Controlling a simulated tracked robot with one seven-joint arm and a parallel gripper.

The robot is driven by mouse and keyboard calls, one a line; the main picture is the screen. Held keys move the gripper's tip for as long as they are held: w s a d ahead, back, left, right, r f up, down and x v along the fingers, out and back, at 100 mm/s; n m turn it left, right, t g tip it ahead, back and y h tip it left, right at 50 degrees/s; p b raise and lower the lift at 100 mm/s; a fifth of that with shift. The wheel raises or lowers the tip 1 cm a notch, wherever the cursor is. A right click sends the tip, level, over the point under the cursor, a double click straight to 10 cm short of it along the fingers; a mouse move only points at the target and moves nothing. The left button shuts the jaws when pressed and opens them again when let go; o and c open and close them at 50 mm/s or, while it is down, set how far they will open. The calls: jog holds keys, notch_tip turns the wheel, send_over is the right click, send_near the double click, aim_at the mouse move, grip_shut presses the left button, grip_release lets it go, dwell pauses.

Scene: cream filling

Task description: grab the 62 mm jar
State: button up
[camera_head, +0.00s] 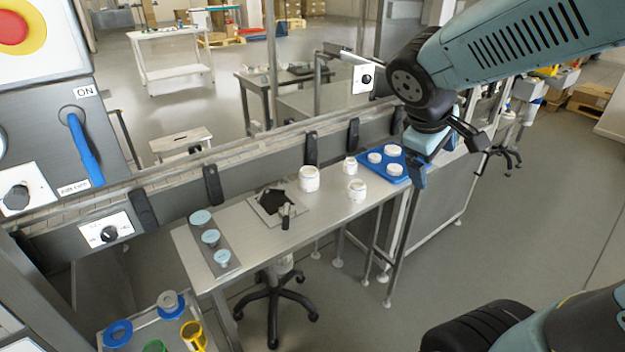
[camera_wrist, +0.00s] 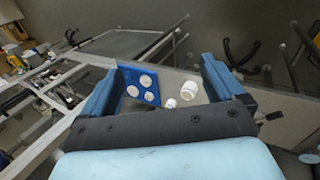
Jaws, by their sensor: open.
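Three white jars of different sizes stand on the steel table: a large one (camera_head: 309,179), a medium one (camera_head: 357,190) and a small one (camera_head: 350,163). No size marks are readable, so I cannot tell which is 62 mm. My gripper (camera_head: 420,168) is at the table's right end, beside the blue tray and right of the jars. In the wrist view my gripper (camera_wrist: 162,68) is open, its blue fingers wide apart. White jars (camera_wrist: 187,94) show beyond it between the fingers, with a smaller white one (camera_wrist: 170,103) beside them. Nothing is held.
A blue tray (camera_head: 373,171) with several round white pieces is close to my gripper. A grey strip (camera_head: 232,268) with three pale-blue-topped pieces lies at the table's left end. A black piece on a plate (camera_head: 262,212) is mid-table. A conveyor (camera_head: 270,150) runs behind.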

jog(key=w+a+f+n+t+h, duration=0.1)
jog(key=w+a+f+n+h, duration=0.15)
jog(key=w+n, duration=0.35)
jog(key=n+t+y, duration=0.3)
jog(key=n+t, duration=0.5)
jog(key=n, duration=1.1)
send_near(310, 169)
jog(key=v, duration=0.4)
jog(key=shift+s+d+f, duration=0.1)
jog(key=shift+s+d, duration=0.1)
jog(key=shift+d, duration=0.1)
jog(key=shift+w+a+f, duration=0.1)
jog(key=shift+w+f, duration=0.1)
jog(key=shift+w, duration=0.05)
jog(key=shift+y, duration=0.25)
jog(key=x, duration=1.3)
jog(key=shift+w+d+r, duration=0.2)
jog(key=shift+c, duration=0.2)
